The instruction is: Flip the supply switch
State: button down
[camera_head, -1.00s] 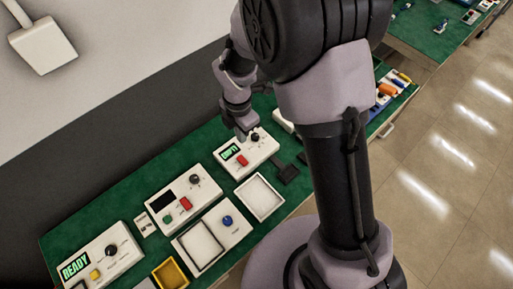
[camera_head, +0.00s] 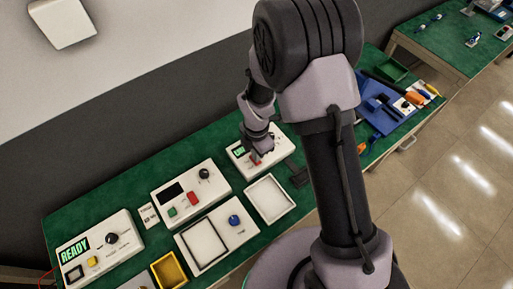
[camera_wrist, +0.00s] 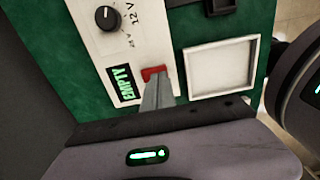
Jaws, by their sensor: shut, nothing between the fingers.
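A white box (camera_head: 275,136) with a green-lit display stands on the green bench top. In the wrist view the same box (camera_wrist: 140,48) shows a black knob (camera_wrist: 106,18), a "12 V" mark and a display (camera_wrist: 124,85) reading "EMPTY". A red switch (camera_wrist: 152,72) sits beside the display; it also shows in the head view (camera_head: 256,161). My gripper (camera_wrist: 155,90) is shut and empty, its fingertips at the red switch and partly covering it. I cannot tell whether they touch it or which way it is tipped.
A white tray (camera_head: 250,190) lies in front of the box, with a dark piece (camera_head: 297,173) to its right. Another control box (camera_head: 168,174) stands to the left, and one reading "READY" (camera_head: 120,262) beyond it. A blue tray (camera_head: 374,123) lies to the right.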

jog(key=shift+f, duration=0.6)
